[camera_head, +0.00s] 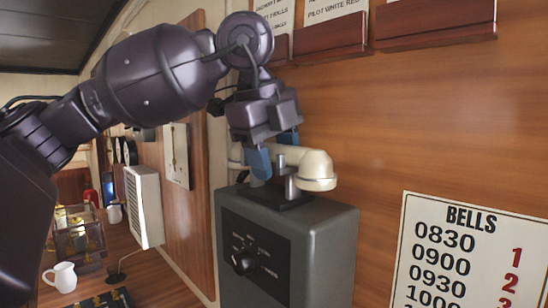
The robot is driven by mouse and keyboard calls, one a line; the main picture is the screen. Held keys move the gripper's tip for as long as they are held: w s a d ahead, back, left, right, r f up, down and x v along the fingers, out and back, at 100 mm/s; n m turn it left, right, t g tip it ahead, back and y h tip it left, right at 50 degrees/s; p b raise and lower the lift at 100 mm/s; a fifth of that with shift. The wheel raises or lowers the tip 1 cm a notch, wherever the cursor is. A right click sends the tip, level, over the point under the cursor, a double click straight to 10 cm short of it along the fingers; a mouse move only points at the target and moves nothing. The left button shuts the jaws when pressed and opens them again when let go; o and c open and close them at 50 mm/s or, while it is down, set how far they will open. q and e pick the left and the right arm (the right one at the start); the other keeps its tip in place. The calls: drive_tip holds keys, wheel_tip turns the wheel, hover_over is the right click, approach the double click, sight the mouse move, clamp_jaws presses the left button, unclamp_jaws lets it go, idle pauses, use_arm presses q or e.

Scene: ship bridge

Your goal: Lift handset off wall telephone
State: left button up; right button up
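The cream handset (317,168) lies across the top of a grey telephone box (335,250) on the wood-panelled wall. It appears to sit at the dark cradle posts (291,188) on the box. My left gripper (273,152) reaches down from above, its two blue fingertips on either side of the handset's middle, one in front and one behind. The front finger hides part of the handset. I cannot tell whether the fingers press on it. The box has a black dial panel with a knob (244,262). My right gripper is not in view.
A bells notice (470,255) hangs on the wall at right, and wooden card holders (330,35) run above.

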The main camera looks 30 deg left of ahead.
use_arm(q)
drive_tip(key=c, duration=0.5)
clamp_jaws()
drive_tip(key=shift+r, duration=0.1)
